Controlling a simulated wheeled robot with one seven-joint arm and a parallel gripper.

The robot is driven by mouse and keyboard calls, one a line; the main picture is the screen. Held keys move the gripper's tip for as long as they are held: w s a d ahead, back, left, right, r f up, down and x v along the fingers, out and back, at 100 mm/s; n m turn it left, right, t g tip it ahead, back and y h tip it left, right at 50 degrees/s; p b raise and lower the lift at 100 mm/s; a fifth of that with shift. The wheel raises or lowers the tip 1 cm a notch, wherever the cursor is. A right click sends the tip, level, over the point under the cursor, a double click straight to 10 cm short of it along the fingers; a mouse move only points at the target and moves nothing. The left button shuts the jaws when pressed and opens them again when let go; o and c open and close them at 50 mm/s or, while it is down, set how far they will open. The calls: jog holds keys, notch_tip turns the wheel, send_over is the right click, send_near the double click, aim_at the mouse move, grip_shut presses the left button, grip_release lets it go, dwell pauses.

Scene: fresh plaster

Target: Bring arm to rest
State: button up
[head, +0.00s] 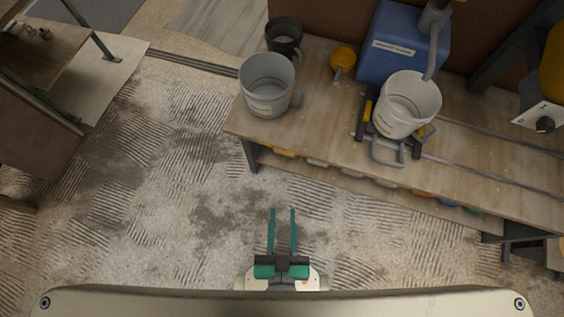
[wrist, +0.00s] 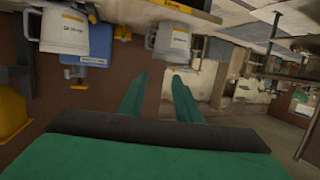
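My gripper (head: 282,212) has two long green fingers and shows at the bottom middle of the head view, over the bare floor in front of the workbench. The fingers are parallel with a clear gap between them, and nothing is held. In the wrist view my gripper (wrist: 160,82) also shows its two fingers apart and empty, with the scene appearing upside down behind them. The fingers touch nothing that I can see. Most of my arm is hidden in the head view.
Another table (head: 40,50) stands at far left. The floor between is clear.

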jog(key=shift+s+r, duration=1.05)
jog(key=shift+r, duration=0.15)
